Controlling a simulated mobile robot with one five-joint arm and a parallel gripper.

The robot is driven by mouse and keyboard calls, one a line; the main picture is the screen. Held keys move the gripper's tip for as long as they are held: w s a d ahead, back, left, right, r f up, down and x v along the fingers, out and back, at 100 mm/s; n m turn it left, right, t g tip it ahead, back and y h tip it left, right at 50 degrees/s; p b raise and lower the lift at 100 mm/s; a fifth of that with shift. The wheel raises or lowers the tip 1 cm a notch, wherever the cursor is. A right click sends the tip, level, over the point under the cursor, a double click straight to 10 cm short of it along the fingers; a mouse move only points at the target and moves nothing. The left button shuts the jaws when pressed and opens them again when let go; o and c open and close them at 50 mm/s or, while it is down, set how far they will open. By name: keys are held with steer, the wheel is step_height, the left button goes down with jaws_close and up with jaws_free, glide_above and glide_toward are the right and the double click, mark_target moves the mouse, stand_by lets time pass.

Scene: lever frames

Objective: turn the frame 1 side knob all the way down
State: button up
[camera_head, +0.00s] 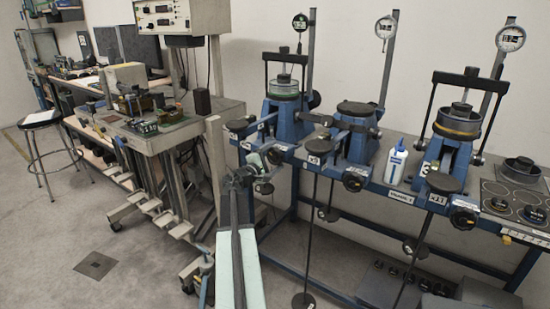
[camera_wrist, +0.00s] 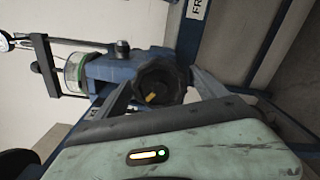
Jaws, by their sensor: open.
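The frame 1 side knob (camera_wrist: 160,82) is a black lobed knob with a yellow mark on its face, near the middle of the wrist view. In the head view the knob (camera_head: 265,187) sits low on the front of the leftmost blue lever frame (camera_head: 281,125). My gripper (camera_wrist: 162,88) is open, with one finger on each side of the knob. I cannot tell whether the fingers touch it. In the head view my gripper (camera_head: 249,177) is right at the knob, and my arm partly hides this area.
Two more blue frames (camera_head: 355,135) (camera_head: 455,150) stand to the right on the same bench. Hanging rods with black discs are in front. A white bottle (camera_head: 396,162) stands between the middle and right frames. A wheeled machine table (camera_head: 165,138) is at left. Open floor lies front left.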

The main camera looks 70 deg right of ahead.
steer(key=v, duration=0.6)
steer(key=shift+s+m, duration=0.15)
steer(key=shift+m, duration=0.65)
steer(key=w+a+m, duration=0.1)
steer(key=a+m, duration=0.3)
steer(key=m, duration=0.2)
steer(key=x, duration=1)
steer(key=shift+w, duration=0.2)
jaws_close()
steer(key=shift+s, duration=0.1)
